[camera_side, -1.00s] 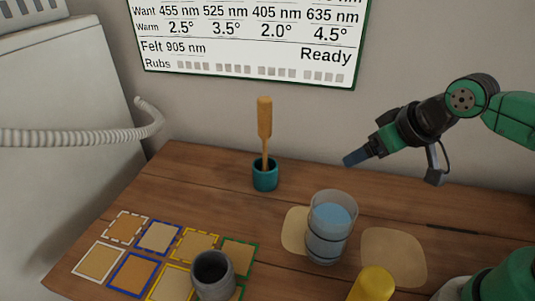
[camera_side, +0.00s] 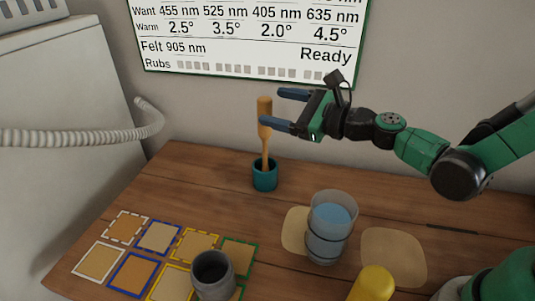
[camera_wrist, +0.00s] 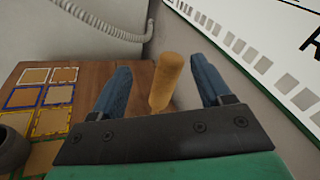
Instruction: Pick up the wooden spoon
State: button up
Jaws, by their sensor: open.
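The wooden spoon (camera_side: 265,122) stands upright in a small teal cup (camera_side: 265,178) near the back of the wooden table. My gripper (camera_side: 270,107) is open with its blue fingers pointing left, level with the spoon's upper part. In the side view one finger overlaps the spoon, and I cannot tell whether they touch. In the wrist view the spoon's upper end (camera_wrist: 166,80) shows between the two open fingers, with a gap on each side. The cup is hidden in the wrist view.
A glass of blue liquid (camera_side: 328,230) stands at right of centre. A grey cup (camera_side: 212,275) sits by the coloured squares (camera_side: 135,270) at front left. A yellow object (camera_side: 373,284) is at the front. The wall board (camera_side: 250,45) is close behind my gripper.

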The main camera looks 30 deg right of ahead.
aim_at(259, 99)
jog(key=m, duration=0.1)
jog(key=m+t, duration=0.1)
jog(key=m, duration=0.1)
jog(key=w+m, duration=0.1)
jog(key=m, duration=0.1)
jog(key=shift+d+f+h, duration=0.2)
jog(key=shift+d+h, duration=0.1)
jog(key=shift+d, duration=0.05)
jog(key=shift+x, duration=2.7)
jog(key=shift+r, duration=0.1)
grip_shut()
